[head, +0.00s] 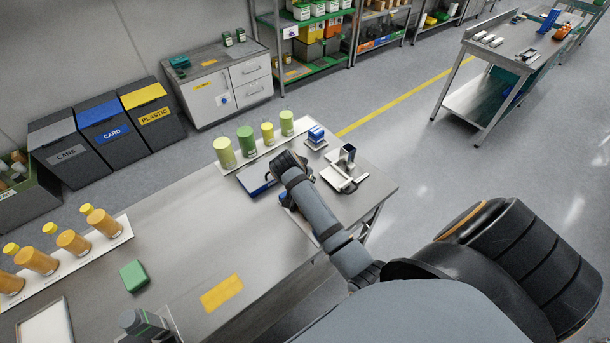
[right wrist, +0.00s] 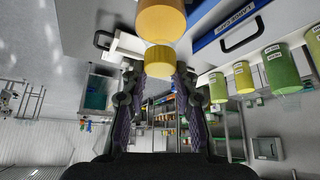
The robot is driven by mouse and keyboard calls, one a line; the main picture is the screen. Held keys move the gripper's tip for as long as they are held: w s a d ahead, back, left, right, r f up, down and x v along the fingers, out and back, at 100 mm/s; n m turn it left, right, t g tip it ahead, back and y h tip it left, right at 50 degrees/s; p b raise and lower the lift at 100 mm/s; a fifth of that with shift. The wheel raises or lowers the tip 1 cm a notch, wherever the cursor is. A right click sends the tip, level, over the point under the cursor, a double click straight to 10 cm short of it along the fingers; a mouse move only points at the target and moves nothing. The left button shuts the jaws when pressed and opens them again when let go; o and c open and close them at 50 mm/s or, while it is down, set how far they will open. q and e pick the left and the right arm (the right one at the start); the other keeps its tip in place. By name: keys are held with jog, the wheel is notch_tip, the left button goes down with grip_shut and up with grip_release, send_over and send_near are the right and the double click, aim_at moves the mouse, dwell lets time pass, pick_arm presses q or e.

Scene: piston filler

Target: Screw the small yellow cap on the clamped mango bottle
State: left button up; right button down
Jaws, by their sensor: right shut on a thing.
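In the right wrist view my right gripper (right wrist: 160,72) is shut on the small yellow cap (right wrist: 160,57), one finger on each side of it. The orange mango bottle (right wrist: 160,18) is directly against the cap's far side, in line with it, with a pale band between them. I cannot tell whether the threads engage. In the head view my right arm reaches over the bench and hides the cap, the clamped bottle and most of the clamp. My left gripper is not in view.
Several orange bottles with yellow caps (head: 73,242) stand on a white strip at the left of the bench (head: 180,235). Green and yellow bottles (head: 246,140) stand along the back edge. A green block (head: 134,275) and a yellow label (head: 221,293) lie nearer. A metal fixture (head: 345,170) stands right of my arm.

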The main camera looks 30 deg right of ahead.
jog(key=shift+m, duration=0.3)
jog(key=c, duration=1)
grip_release()
jog(key=shift+o, duration=0.2)
jog(key=n+t, duration=0.1)
jog(key=n, duration=0.2)
jog(key=shift+d+y, duration=0.1)
jog(key=shift+y, duration=0.3)
jog(key=n+t+y, duration=0.1)
jog(key=n, duration=0.2)
jog(key=n+y, duration=0.2)
jog(key=n, duration=0.1)
jog(key=shift+s+d+t, duration=0.1)
jog(key=shift+d+t, duration=0.05)
jog(key=shift+t, duration=0.25)
jog(key=n+y, duration=0.2)
jog(key=n, duration=0.1)
jog(key=shift+n, duration=0.4)
jog(key=shift+a+n+y, duration=0.2)
jog(key=shift+n+y, duration=0.6)
jog(key=shift+n, duration=0.4)
